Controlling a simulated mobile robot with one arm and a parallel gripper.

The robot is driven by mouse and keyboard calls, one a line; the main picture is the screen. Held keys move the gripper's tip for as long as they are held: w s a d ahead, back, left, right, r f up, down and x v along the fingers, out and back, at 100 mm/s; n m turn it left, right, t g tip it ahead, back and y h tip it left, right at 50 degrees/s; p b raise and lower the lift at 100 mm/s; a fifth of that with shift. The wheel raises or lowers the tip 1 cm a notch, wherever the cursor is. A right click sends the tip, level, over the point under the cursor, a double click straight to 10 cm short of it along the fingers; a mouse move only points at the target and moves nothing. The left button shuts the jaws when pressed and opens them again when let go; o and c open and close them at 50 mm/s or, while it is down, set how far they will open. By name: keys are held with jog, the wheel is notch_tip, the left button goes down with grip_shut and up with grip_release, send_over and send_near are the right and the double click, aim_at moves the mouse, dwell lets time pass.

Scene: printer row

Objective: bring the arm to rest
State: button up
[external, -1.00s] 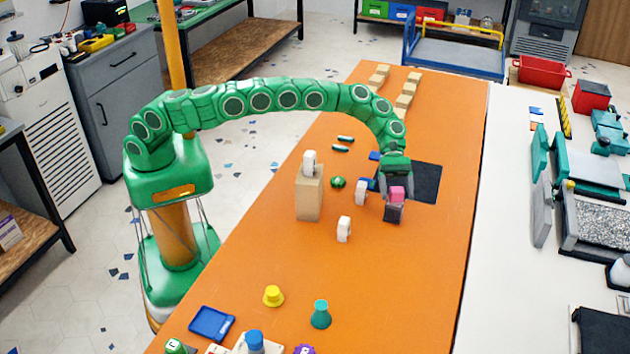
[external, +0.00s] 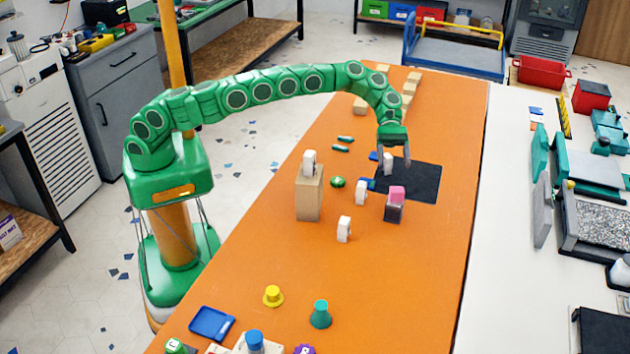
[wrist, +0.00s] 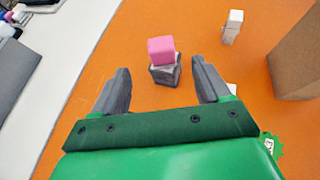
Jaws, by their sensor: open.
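My green arm reaches over the orange table (external: 270,265). My gripper (external: 394,162) is open and empty, raised above the table over the dark mat (external: 425,180). A pink block (external: 397,193) sits on a grey block (external: 394,212) at the mat's near edge. In the wrist view the pink block (wrist: 161,49) and the grey block (wrist: 165,74) show ahead of the two spread fingers (wrist: 158,88), with nothing between the fingertips. The blocks stand apart from my gripper.
White pieces (external: 361,192) and (external: 344,229) stand left of the blocks. A tall tan block (external: 309,195) carries another white piece (external: 309,162). A green piece (external: 338,182) lies beside it. Yellow (external: 273,296) and teal (external: 320,314) pieces stand nearer. Air above the table is clear.

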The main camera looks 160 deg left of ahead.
jog(key=shift+v, duration=0.75)
